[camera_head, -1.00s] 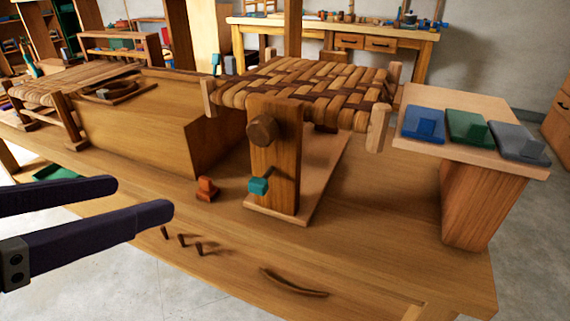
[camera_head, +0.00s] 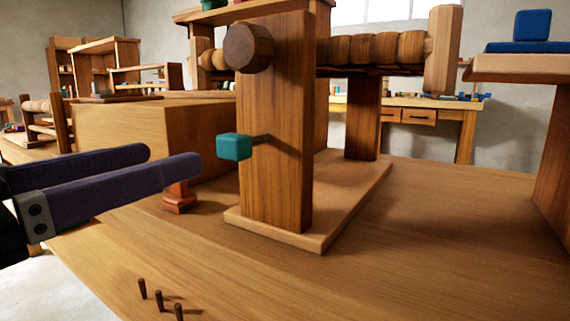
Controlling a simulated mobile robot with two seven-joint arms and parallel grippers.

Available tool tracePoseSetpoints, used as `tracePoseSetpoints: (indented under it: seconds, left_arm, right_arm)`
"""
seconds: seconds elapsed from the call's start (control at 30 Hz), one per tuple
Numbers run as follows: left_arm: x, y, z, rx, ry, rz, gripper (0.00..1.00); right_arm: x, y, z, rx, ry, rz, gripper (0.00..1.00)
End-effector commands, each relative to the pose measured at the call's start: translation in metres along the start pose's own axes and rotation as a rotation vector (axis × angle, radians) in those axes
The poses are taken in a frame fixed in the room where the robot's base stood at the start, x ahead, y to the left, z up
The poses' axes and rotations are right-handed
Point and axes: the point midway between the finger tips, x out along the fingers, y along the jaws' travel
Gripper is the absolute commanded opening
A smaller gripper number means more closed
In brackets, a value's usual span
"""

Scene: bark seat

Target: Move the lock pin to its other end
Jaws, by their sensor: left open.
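A teal square knob (camera_head: 235,147) on a short dark rod sticks out of the front face of the wooden post (camera_head: 278,185); it looks like the lock pin. Above it on the same post is a round dark wooden knob (camera_head: 248,48). My left gripper (camera_head: 172,160), with two dark purple fingers, comes in from the left. It is open and empty, its tips left of the teal knob and apart from it in the picture. My right gripper is not in view.
An orange-red block (camera_head: 180,197) stands behind my left fingertips. Several short pegs (camera_head: 160,299) rise from the bench front. A wooden box (camera_head: 150,125) is at left; a raised shelf with a blue block (camera_head: 531,26) is at right. The right bench top is clear.

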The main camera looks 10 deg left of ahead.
Motion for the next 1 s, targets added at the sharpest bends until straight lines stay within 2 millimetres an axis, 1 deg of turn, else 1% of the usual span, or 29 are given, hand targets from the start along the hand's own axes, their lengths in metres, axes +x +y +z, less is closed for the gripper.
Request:
tracePoseSetpoints:
  seconds: [0.03,0.13,0.3,0.5,0.6,0.77,1.0]
  left_arm:
    - [0.005,0.0,0.003,0.001,0.007,-0.001,0.72]
    - [0.016,0.0,0.003,-0.001,0.01,-0.001,0.72]
    - [0.041,0.0,0.002,-0.002,0.007,0.0,0.72]
    - [0.072,0.0,0.0,-0.003,0.001,-0.001,0.72]
    - [0.082,0.0,0.0,-0.002,0.0,-0.001,0.72]
    - [0.09,0.001,0.0,-0.002,-0.002,0.001,0.72]
    - [0.09,0.0,0.0,-0.002,-0.003,0.0,0.72]
  right_arm:
    - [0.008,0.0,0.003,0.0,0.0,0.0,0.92]
    - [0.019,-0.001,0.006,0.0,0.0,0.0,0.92]
    - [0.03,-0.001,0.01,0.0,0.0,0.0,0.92]
    - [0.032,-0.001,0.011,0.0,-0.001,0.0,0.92]
    - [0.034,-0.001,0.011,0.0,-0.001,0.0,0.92]
    - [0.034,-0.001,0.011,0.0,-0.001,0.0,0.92]
    - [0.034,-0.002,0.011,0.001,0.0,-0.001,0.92]
